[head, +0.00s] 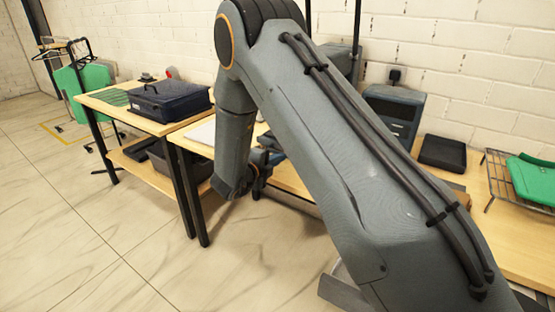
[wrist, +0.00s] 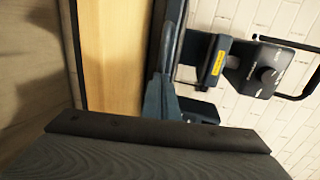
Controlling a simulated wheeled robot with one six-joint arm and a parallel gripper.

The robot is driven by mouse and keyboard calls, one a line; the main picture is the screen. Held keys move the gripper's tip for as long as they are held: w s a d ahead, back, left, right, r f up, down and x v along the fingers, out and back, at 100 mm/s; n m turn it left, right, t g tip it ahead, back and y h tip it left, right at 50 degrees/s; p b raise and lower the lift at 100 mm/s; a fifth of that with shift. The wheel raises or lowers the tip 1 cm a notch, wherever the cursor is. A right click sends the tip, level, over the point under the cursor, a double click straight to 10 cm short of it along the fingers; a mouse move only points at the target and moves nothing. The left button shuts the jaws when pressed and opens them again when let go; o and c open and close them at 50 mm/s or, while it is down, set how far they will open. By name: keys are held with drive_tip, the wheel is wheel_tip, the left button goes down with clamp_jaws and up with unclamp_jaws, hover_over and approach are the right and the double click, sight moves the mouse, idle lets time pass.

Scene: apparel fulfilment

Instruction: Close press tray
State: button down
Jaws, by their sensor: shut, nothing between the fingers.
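The press (wrist: 214,62) shows in the wrist view as a blue-grey body with a yellow label, right of centre. A long dark blue-grey edge (wrist: 172,30) runs beside the wooden table top; I cannot tell whether it is the press tray. My gripper (wrist: 162,98) is shut and empty, its narrow fingers pointing toward that edge. I cannot tell whether they touch it. In the head view my arm hides most of the press, the tray and the fingers.
A knob box (wrist: 267,75) and a black bar handle are beside the press. The head view shows a dark blue case (head: 170,103) on the left table, a black tray (head: 442,153) and a green garment (head: 533,180) on a wire rack at right.

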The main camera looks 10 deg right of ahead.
drive_tip(key=x, duration=0.1)
drive_tip(key=b+x, duration=0.1)
drive_tip(key=x, duration=0.1)
drive_tip(key=b+x, duration=0.1)
drive_tip(key=shift+w+d+r, duration=0.25)
drive_tip(key=shift+d+r, duration=0.05)
drive_tip(key=shift+d, duration=0.05)
drive_tip(key=shift+w+r, duration=0.1)
drive_tip(key=shift+r, duration=0.15)
drive_tip(key=shift+d, duration=0.1)
drive_tip(key=shift+r, duration=0.1)
